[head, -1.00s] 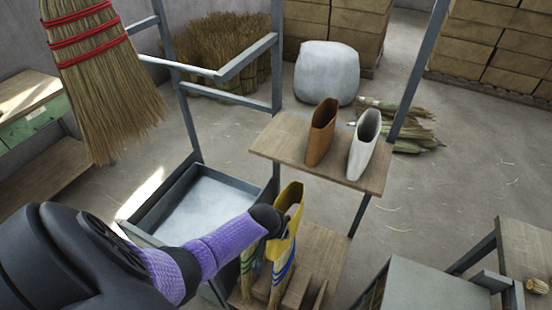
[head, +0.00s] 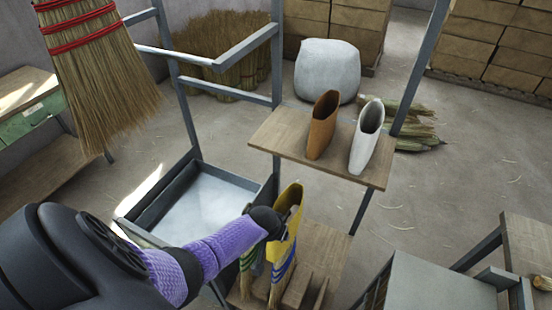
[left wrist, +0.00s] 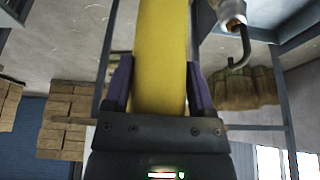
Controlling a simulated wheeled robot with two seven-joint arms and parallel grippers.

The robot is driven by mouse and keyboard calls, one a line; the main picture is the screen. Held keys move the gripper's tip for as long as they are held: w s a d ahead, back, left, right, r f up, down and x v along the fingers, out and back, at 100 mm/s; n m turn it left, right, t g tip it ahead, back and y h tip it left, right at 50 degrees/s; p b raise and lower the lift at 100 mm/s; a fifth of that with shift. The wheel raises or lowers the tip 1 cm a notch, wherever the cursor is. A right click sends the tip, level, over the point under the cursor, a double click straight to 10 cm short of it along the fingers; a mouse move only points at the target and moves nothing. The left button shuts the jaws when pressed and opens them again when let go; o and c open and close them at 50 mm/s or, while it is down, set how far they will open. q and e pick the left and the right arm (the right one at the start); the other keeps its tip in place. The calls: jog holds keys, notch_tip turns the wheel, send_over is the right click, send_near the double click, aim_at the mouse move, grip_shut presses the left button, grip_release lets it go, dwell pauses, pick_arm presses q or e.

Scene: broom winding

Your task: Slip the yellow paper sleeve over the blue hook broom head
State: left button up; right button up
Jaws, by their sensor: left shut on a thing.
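The yellow paper sleeve (head: 285,246) is upright with its open mouth at the top. My left gripper (head: 270,222) reaches it from the left and is shut on it. In the left wrist view the yellow sleeve (left wrist: 160,60) lies between my two purple fingers (left wrist: 158,85). Below the sleeve, a straw broom head with blue bands (head: 284,266) stands beside a green-banded one (head: 247,259); I cannot tell whether the sleeve touches the blue one. A large straw broom with red bands (head: 95,75) hangs at upper left. My right gripper is not in view.
A brown sleeve (head: 322,125) and a white sleeve (head: 367,138) stand on a wooden shelf (head: 279,131). A dark metal hook (left wrist: 243,45) shows close by in the left wrist view. A grey tray (head: 165,208) lies left of the sleeve. Grey frame posts (head: 277,60) rise behind.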

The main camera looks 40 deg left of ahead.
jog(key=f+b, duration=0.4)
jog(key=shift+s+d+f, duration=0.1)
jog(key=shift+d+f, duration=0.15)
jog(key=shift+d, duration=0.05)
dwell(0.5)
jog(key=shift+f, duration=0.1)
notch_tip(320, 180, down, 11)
jog(key=b, duration=1.1)
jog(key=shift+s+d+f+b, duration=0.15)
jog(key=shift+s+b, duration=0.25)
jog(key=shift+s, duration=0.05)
dwell(0.8)
